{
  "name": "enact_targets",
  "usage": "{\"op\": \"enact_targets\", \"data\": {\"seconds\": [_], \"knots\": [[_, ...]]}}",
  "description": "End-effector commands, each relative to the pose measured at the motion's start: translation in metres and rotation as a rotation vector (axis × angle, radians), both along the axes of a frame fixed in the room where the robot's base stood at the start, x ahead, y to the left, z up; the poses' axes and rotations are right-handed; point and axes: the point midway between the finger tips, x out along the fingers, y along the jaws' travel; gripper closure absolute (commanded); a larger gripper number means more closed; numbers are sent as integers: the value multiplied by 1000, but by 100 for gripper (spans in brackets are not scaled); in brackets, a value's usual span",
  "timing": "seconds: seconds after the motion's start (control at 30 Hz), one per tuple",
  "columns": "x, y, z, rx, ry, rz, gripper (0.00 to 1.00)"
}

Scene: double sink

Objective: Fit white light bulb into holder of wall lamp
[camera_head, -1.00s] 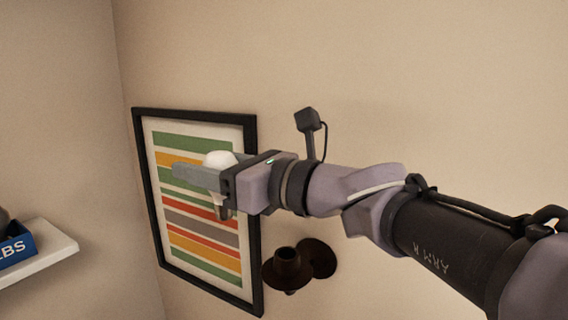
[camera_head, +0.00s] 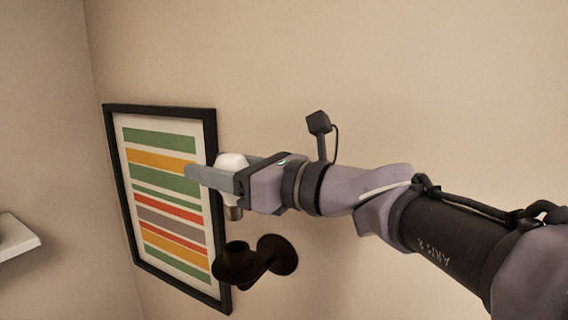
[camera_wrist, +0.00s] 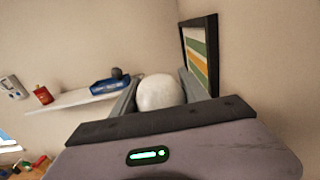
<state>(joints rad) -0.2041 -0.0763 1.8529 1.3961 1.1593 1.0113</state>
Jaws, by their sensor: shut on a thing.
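The white light bulb (camera_head: 230,164) is held between the fingers of my gripper (camera_head: 212,176), its metal base pointing down. In the wrist view the bulb's round white top (camera_wrist: 158,92) shows between the two fingers (camera_wrist: 155,95). The wall lamp (camera_head: 277,255) is a dark brown fixture with a round wall plate and an upward-facing holder (camera_head: 238,258). The bulb's base is above the holder and apart from it, almost in line with it in the head view. The lamp does not show in the wrist view.
A framed striped picture (camera_head: 165,190) hangs on the wall just left of the lamp. A white shelf (camera_wrist: 85,98) with a blue box (camera_wrist: 108,85) on it is on the adjoining wall. The wall around the lamp is otherwise bare.

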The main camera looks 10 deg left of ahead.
Motion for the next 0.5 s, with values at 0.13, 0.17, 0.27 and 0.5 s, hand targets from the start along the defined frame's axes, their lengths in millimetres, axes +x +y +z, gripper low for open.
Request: {"op": "enact_targets", "data": {"seconds": [0.13, 0.17, 0.27, 0.5], "knots": [[0, 0, -26, 0, 0, 0, 70], [0, 0, -29, 0, 0, 0, 70], [0, 0, -37, 0, 0, 0, 70], [0, 0, -38, 0, 0, 0, 70]]}}
